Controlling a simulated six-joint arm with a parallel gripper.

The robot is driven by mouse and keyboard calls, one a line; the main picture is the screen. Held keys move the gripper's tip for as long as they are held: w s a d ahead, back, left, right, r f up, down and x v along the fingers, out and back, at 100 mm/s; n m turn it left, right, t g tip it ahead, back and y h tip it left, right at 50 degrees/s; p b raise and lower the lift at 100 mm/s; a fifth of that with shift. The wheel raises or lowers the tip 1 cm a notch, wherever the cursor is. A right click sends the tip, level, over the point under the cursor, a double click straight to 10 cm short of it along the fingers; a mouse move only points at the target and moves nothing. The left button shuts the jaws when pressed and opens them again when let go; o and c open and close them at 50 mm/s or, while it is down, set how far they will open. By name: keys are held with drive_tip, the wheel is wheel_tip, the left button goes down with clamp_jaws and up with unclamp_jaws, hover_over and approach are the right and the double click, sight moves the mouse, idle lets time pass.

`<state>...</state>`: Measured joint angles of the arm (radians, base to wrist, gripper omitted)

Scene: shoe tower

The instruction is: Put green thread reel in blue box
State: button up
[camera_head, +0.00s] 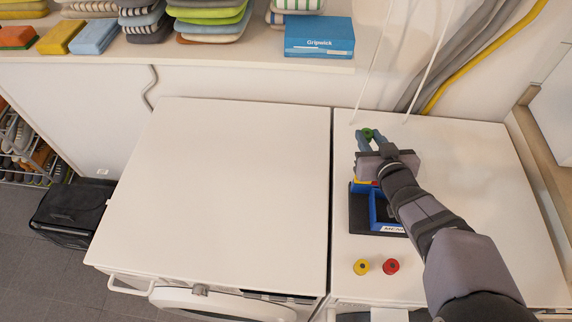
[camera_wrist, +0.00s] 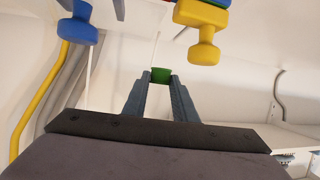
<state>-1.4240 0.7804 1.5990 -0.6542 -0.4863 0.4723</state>
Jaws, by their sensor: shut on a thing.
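The green thread reel (camera_head: 367,133) is between the fingertips of my gripper (camera_head: 369,137), near the back of the right white machine top. The wrist view shows the green reel (camera_wrist: 160,71) pinched between both fingers of my gripper (camera_wrist: 160,78). The blue box (camera_head: 373,210) sits on a dark base in front of the gripper, toward the robot. My arm hides much of its right side and inside. A small patch of yellow and red shows at its back, partly covered by the gripper.
A yellow reel (camera_head: 361,267) and a red reel (camera_head: 391,266) stand in front of the blue box. The left machine top (camera_head: 230,190) is clear. In the wrist view, a blue knobbed piece (camera_wrist: 77,28) and a yellow one (camera_wrist: 200,30) show at the top.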

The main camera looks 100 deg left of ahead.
drive_tip(key=s+d+n+g+h, duration=0.2)
drive_tip(key=s+n+g, duration=0.3)
drive_tip(key=s, duration=1.2)
drive_tip(key=n+g+h+b, duration=0.2)
drive_tip(key=n+g+h, duration=0.2)
hover_over(247, 188)
drive_tip(key=f, duration=0.1)
drive_tip(key=shift+f+p, duration=0.7)
drive_tip(key=shift+f, duration=4.4)
drive_tip(key=shift+f, duration=0.15)
drive_tip(key=o, duration=1)
